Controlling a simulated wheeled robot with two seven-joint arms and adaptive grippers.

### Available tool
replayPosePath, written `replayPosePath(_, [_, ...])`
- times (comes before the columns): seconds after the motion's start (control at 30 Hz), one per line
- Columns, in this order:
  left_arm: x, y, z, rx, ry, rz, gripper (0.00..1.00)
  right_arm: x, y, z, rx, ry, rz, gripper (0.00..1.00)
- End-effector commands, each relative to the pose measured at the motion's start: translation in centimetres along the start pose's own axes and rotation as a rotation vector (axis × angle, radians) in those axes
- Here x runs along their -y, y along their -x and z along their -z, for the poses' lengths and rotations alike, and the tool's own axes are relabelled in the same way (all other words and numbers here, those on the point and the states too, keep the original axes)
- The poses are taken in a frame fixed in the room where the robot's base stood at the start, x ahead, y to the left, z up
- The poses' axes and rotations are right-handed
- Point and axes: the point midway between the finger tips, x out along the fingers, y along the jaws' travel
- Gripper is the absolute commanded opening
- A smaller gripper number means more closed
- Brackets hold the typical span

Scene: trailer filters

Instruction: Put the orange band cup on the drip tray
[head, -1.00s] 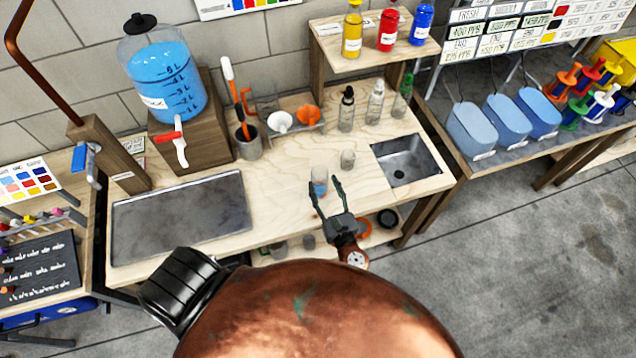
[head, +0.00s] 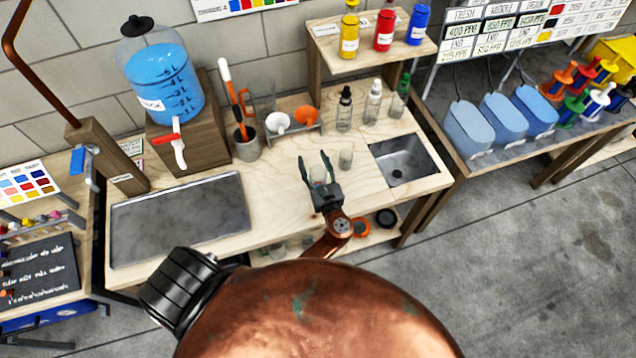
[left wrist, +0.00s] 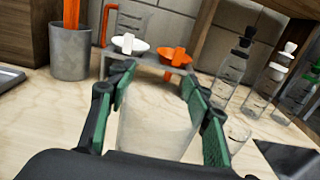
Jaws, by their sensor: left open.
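My left gripper (head: 322,171) is open over the wooden worktop, with its fingers on either side of a clear cup (head: 319,175). In the left wrist view, the cup (left wrist: 155,135) stands between the green finger pads (left wrist: 155,90), its lower part hidden by the gripper body. I cannot make out an orange band on it, nor whether the pads touch it. A second small clear cup (head: 346,158) stands just behind and to the right. The drip tray appears to be the wide grey metal tray (head: 180,220) at the left, in front of the tap; it is empty. My right gripper is not in view.
A blue-filled dispenser (head: 165,90) with a red-handled tap stands behind the tray. A holder with white and orange funnels (head: 290,128), several bottles (head: 344,110) and a sink (head: 405,158) bound the worktop. The wood between tray and cup is clear.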

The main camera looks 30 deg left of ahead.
Motion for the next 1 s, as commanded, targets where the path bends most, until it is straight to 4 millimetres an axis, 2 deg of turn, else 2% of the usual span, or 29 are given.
replayPosePath(0.07, [0.00,0.03,0.01,0.000,0.000,0.000,0.43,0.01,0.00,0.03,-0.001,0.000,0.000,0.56])
replayPosePath(0.6, [-0.01,0.06,0.03,-0.001,0.000,0.000,0.07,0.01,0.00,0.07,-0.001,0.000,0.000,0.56])
replayPosePath(1.0, [-0.01,0.07,0.04,-0.001,0.000,0.000,0.03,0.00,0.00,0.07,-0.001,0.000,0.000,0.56])
